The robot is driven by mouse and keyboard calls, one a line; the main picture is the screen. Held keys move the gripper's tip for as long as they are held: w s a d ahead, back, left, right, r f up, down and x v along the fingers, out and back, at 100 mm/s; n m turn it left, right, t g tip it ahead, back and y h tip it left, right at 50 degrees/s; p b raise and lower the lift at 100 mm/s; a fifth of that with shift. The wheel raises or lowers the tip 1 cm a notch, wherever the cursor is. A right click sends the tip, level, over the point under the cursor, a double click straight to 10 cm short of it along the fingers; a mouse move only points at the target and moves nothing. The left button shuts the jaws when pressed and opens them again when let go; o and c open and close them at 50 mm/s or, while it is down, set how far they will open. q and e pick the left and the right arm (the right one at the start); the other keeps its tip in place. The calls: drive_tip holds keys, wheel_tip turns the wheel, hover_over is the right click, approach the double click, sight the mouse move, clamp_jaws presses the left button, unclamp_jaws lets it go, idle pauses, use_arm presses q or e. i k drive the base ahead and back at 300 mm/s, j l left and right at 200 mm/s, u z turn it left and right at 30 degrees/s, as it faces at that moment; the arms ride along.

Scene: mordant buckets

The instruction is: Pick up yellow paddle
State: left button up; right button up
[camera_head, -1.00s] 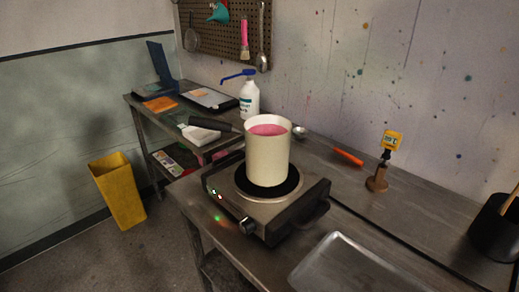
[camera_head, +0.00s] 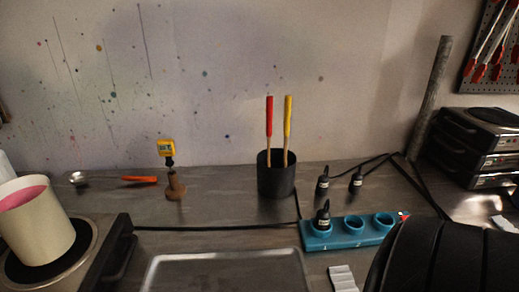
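A yellow-handled paddle (camera_head: 287,128) stands upright in a dark cylindrical holder (camera_head: 276,177) at the back of the metal counter. A red-handled paddle (camera_head: 269,128) stands beside it on the left in the same holder. Their lower ends are hidden inside the holder. Neither of my grippers shows in the view. A large black rounded shape fills the lower right corner; I cannot tell what it is.
A white pot (camera_head: 36,232) of pink liquid sits on a hot plate (camera_head: 75,265) at left. A yellow thermometer (camera_head: 167,149) on a wooden stand, an empty metal tray (camera_head: 225,272) and a teal power strip (camera_head: 347,234) with plugs and cables surround the holder.

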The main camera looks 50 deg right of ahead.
sight(288, 99)
drive_tip(key=z, duration=1.8)
